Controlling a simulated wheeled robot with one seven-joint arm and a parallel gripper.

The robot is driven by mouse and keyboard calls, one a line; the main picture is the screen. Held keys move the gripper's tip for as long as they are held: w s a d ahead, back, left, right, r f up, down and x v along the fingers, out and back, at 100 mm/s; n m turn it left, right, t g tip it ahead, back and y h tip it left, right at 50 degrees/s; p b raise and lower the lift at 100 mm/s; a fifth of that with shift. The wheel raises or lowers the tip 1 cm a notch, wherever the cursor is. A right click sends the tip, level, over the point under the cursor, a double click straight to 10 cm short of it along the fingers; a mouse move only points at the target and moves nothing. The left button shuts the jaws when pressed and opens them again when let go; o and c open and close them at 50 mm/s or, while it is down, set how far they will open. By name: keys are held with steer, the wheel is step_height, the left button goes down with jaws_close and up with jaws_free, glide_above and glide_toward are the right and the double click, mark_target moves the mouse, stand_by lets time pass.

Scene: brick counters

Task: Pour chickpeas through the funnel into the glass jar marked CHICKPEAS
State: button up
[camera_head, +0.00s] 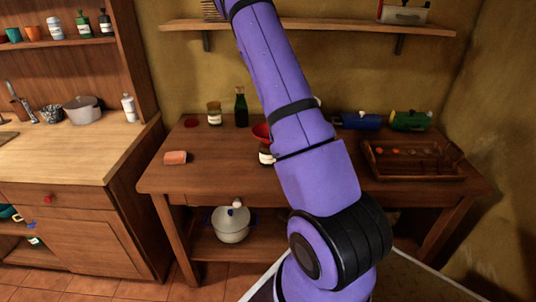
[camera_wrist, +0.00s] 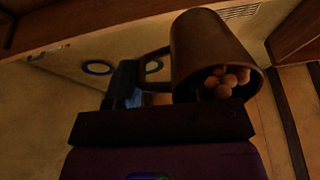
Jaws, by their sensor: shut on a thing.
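My gripper (camera_wrist: 150,97) shows in the wrist view, shut on a brown cup (camera_wrist: 205,50), seemingly by its handle side; the exact contact is dark. The cup is tilted, its mouth toward the camera, and several chickpeas (camera_wrist: 228,80) lie inside near the rim. In the head view my arm runs up past the top edge, so gripper and cup are out of that view. A red funnel (camera_head: 262,132) sits on a glass jar (camera_head: 265,157) with a white label on the wooden table, partly hidden behind my arm. The label's text is too small to read.
The table (camera_head: 225,170) also bears another labelled jar (camera_head: 214,114), a dark green bottle (camera_head: 241,108), a red lid (camera_head: 191,121), an orange-brown block (camera_head: 176,157), blue (camera_head: 358,121) and green (camera_head: 410,120) canisters and a wooden tray (camera_head: 381,174). A wall shelf (camera_head: 340,28) hangs above.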

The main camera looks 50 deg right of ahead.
steer(key=shift+s+a+t+h, duration=0.25)
steer(key=shift+t+h, duration=0.55)
stand_by(2.2)
steer(key=shift+f, duration=0.15)
stand_by(0.4)
steer(key=shift+s+r, duration=0.1)
steer(key=shift+r, duration=0.1)
steer(key=shift+w+g+y, duration=0.25)
steer(key=shift+g+y, duration=0.15)
steer(key=shift+w+d+f+g+y, duration=0.1)
steer(key=shift+w+d+g+y, duration=0.15)
steer(key=shift+g+y, duration=0.25)
steer(key=shift+w+d+f+g+y, duration=0.1)
steer(key=shift+d+g+y, duration=0.1)
steer(key=shift+g+y, duration=0.25)
